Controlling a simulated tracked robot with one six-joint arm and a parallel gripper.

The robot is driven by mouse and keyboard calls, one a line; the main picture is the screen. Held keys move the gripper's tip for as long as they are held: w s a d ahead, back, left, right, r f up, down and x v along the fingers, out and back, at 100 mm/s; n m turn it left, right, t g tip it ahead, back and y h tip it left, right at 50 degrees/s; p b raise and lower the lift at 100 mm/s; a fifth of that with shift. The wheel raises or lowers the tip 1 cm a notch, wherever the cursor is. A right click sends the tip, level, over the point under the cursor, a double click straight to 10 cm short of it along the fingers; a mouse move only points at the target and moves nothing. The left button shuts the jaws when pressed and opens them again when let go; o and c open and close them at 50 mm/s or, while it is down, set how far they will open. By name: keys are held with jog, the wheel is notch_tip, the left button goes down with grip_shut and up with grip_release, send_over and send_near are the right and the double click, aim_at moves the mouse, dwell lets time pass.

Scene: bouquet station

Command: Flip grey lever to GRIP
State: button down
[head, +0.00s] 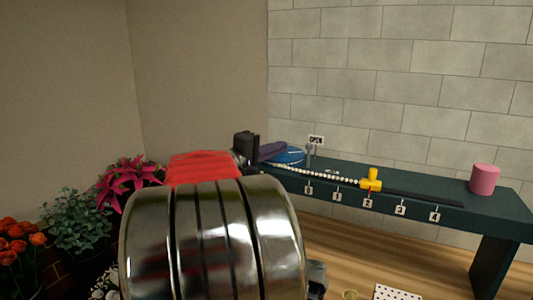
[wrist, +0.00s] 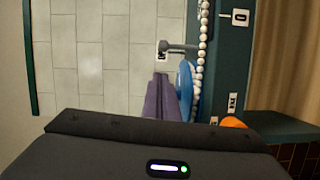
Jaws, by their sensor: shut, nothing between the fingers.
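The grey lever (head: 310,152) stands up from the back left part of the dark teal bench, near a small white label (head: 316,139) whose text is too small to read. In the wrist view the lever (wrist: 180,47) points left from the bench edge, its end at the label. My gripper (wrist: 165,82) has purple fingers, shut together and empty, tips short of the lever. In the head view my gripper (head: 284,147) is just left of the lever. A blue disc (wrist: 186,80) lies beside the fingers, between them and a string of white beads (wrist: 203,45).
A yellow slider (head: 371,180) sits at mark 2 on the bench (head: 420,185). A pink cylinder (head: 485,178) stands at its right end. An orange object (wrist: 233,122) is partly hidden by my gripper body. Potted flowers (head: 125,180) stand at left.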

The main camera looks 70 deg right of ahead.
aim_at(308, 156)
jog(key=s+d, duration=0.2)
jog(key=s, duration=0.1)
jog(key=shift+d+f, duration=0.1)
jog(key=shift+d, duration=0.1)
jog(key=shift+s+d+f, duration=0.15)
jog(key=shift+s+d, duration=0.2)
jog(key=shift+s, duration=0.35)
jog(key=shift+a, duration=0.15)
jog(key=shift+s, duration=0.1)
